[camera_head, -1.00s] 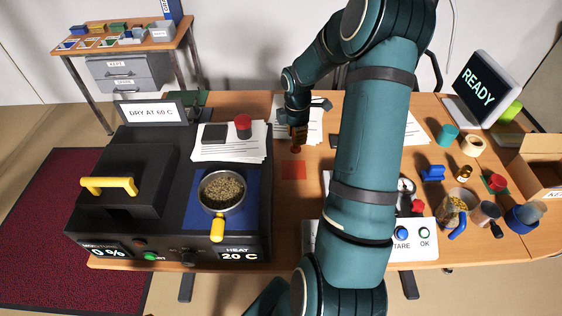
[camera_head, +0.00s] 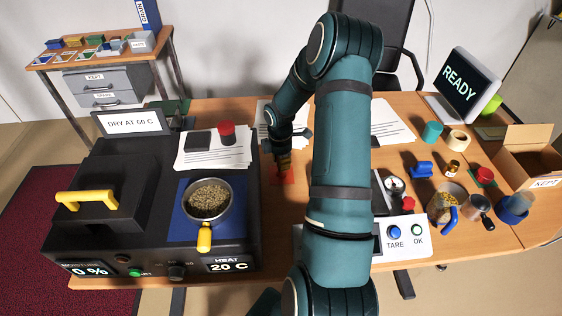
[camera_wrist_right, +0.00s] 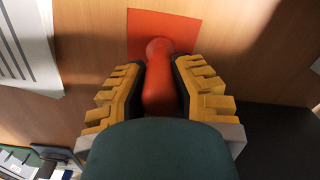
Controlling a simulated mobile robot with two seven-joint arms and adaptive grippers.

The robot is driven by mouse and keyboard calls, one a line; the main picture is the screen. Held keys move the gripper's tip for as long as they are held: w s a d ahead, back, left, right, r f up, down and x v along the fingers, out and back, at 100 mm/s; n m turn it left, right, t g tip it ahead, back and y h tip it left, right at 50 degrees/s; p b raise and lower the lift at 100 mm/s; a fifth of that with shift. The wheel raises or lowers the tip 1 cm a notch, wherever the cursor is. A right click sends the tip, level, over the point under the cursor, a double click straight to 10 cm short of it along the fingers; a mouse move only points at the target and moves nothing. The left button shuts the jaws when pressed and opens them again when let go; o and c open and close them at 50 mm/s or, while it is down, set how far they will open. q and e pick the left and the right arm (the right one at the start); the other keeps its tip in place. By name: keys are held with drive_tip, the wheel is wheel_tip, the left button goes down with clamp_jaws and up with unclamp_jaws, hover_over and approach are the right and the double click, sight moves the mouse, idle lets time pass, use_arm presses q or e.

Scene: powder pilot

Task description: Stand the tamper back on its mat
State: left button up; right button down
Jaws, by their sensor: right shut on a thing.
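The tamper (camera_wrist_right: 158,85) is a red-orange piece with a rounded end. My right gripper (camera_wrist_right: 158,88) is shut on it, with yellow ridged fingers on both sides. The mat (camera_wrist_right: 144,22) is a flat orange-red square on the wooden table; in the head view (camera_head: 289,178) it lies just below the right gripper (camera_head: 283,162). In the wrist view the tamper's rounded end overlaps the mat's edge. I cannot tell whether it touches the mat. My green wrist housing hides the near part of the tamper in the wrist view. My left gripper is out of view.
The black dryer (camera_head: 120,225) stands left of the mat, with a pan of grains (camera_head: 208,199) on its blue pad. Papers (camera_head: 210,158) lie behind the pan. A scale with TARE and OK buttons (camera_head: 405,235), jars and a cardboard box (camera_head: 525,155) stand to the right.

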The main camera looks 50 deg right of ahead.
drive_tip(key=c, duration=0.9)
unclamp_jaws()
drive_tip(key=shift+f, duration=0.1)
wheel_tip(320, 180, up, 12)
drive_tip(key=p, duration=0.2)
drive_tip(key=shift+w+a+r+p, duration=0.1)
drive_tip(key=shift+a+r+p, duration=0.1)
drive_tip(key=shift+p, duration=0.2)
drive_tip(key=shift+d+r, duration=0.1)
